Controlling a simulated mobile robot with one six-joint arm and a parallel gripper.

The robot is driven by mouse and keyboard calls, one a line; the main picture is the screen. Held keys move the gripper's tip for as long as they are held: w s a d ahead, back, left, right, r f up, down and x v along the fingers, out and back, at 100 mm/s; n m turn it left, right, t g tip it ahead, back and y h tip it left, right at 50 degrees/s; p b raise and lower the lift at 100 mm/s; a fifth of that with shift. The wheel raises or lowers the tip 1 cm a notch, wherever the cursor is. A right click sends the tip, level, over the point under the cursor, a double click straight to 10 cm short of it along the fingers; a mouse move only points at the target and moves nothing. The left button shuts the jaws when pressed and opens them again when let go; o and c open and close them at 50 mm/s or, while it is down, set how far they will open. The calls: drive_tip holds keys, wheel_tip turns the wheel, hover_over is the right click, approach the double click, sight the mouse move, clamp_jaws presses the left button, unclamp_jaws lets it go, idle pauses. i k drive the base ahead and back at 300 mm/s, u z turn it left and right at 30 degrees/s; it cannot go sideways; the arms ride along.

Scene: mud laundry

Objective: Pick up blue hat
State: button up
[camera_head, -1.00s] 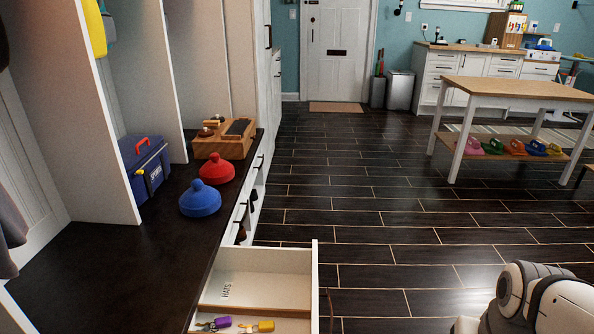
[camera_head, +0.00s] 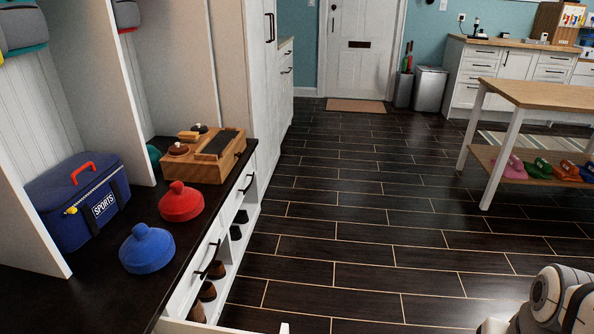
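The blue hat (camera_head: 147,249) is a rounded knit cap with a small pom on top. It sits on the dark bench top (camera_head: 100,298), near the front edge, at the lower left of the head view. A similar red hat (camera_head: 181,202) sits just behind it and slightly right, apart from it. A white and grey rounded part of my arm (camera_head: 552,302) shows at the lower right, well away from the hat across the floor. My gripper's fingers are not visible.
A blue sports bag (camera_head: 78,198) stands left of the hats and a wooden box (camera_head: 203,157) stands behind them. Drawers and shoe cubbies (camera_head: 216,262) lie below the bench. A wooden table (camera_head: 535,95) stands at right. The dark floor (camera_head: 340,220) between is clear.

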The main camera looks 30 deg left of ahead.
sight(147, 250)
drive_tip(key=i, duration=0.35)
drive_tip(key=u, duration=2.45)
drive_tip(key=i, duration=1)
drive_tip(key=u, duration=0.05)
